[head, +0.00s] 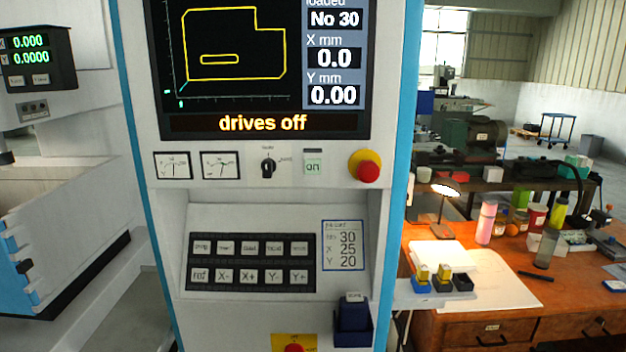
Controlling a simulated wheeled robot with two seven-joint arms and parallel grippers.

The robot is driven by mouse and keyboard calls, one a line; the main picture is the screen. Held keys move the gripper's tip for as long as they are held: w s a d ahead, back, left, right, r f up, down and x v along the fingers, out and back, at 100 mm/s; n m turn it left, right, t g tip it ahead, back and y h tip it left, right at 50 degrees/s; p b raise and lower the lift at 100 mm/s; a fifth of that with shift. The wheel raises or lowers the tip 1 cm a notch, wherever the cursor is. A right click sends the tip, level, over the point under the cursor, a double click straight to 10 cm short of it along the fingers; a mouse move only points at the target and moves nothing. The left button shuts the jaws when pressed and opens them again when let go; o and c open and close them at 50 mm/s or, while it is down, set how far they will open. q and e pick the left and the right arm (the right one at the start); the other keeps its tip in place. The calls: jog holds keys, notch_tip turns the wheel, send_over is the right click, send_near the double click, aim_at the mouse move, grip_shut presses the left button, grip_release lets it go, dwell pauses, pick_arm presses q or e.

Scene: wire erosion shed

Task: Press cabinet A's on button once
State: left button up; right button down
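The control cabinet (260,190) stands upright right in front of me, white with blue side edges. I see no letter A on it. Its on button (312,167) is a small pale square with green "on" lettering, between the rotary switch (268,167) and the red emergency stop knob (367,171) on a yellow base. The screen (262,60) above shows a yellow outline and the words "drives off". Neither of my grippers shows in the head view.
Below sit a black keypad (250,262), a job card (342,246) and a dark blue holder (353,323). A yellow plate with a red knob (293,347) is at the bottom edge. A wooden desk (480,310) with a lamp and bottles stands right; a machine stands left.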

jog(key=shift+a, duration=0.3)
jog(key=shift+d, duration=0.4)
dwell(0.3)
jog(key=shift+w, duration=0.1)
